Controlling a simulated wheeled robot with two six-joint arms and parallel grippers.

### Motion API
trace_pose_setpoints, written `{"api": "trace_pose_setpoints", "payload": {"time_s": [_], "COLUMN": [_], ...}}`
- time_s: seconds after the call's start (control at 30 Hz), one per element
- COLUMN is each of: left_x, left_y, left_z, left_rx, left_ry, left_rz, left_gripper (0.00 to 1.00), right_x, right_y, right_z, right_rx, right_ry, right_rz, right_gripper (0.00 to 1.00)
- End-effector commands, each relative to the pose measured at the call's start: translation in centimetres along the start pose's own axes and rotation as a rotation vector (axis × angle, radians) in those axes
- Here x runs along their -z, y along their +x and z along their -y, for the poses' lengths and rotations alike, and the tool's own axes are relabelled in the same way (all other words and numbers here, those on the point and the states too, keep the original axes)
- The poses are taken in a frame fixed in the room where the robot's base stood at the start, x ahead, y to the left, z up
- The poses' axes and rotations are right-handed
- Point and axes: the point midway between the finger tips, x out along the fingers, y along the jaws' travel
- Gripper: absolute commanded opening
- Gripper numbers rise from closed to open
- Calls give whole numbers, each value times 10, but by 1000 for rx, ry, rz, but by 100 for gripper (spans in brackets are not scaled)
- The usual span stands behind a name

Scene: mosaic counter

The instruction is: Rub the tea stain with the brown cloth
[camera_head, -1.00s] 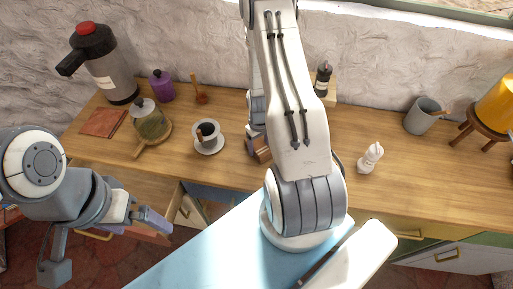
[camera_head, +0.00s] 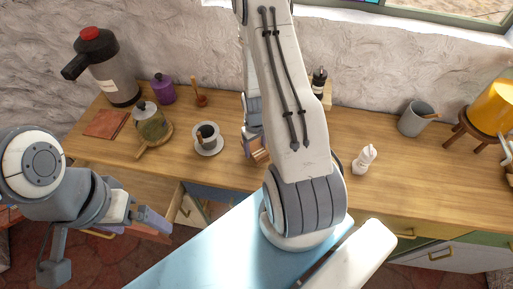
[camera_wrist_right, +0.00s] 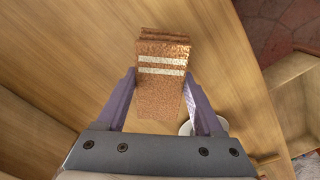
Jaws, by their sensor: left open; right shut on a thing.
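The brown cloth (camera_wrist_right: 162,85), folded with two pale stripes, is between the fingers of my right gripper (camera_wrist_right: 160,100) in the right wrist view. That gripper is shut on it. In the head view the cloth (camera_head: 260,156) shows at the counter's front part, partly behind my right arm. I cannot tell whether it touches the wood. My left gripper (camera_head: 150,218) is open and empty, in front of the counter at the lower left. I see no tea stain; my right arm hides part of the counter.
A cup on a saucer (camera_head: 209,147) stands left of the cloth. A glass teapot (camera_head: 149,122), a flask (camera_head: 108,70), a purple jar (camera_head: 163,89) and a flat reddish-brown piece (camera_head: 107,123) are further left. A white figurine (camera_head: 364,159) stands right of my arm. An open drawer (camera_head: 135,184) juts out front.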

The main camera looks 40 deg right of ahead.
Motion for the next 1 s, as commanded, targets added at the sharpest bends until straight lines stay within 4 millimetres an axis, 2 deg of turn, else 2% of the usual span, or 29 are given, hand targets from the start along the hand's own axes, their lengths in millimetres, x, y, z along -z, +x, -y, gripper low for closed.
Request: {"api": "trace_pose_setpoints", "payload": {"time_s": [0.1,0.4,1.0], "left_x": [1,2,1], "left_y": [-12,-30,-28], "left_z": [-1,-2,-2], "left_rx": [0,0,0], "left_ry": [2,5,5], "left_rz": [0,1,1], "left_gripper": [100,100,100], "right_x": [1,2,3], "right_y": [-15,-38,-37], "right_z": [2,6,7], "right_rx": [0,0,0], "right_ry": [-3,-10,-11], "right_rz": [-1,0,0], "right_gripper": [8,8,8]}}
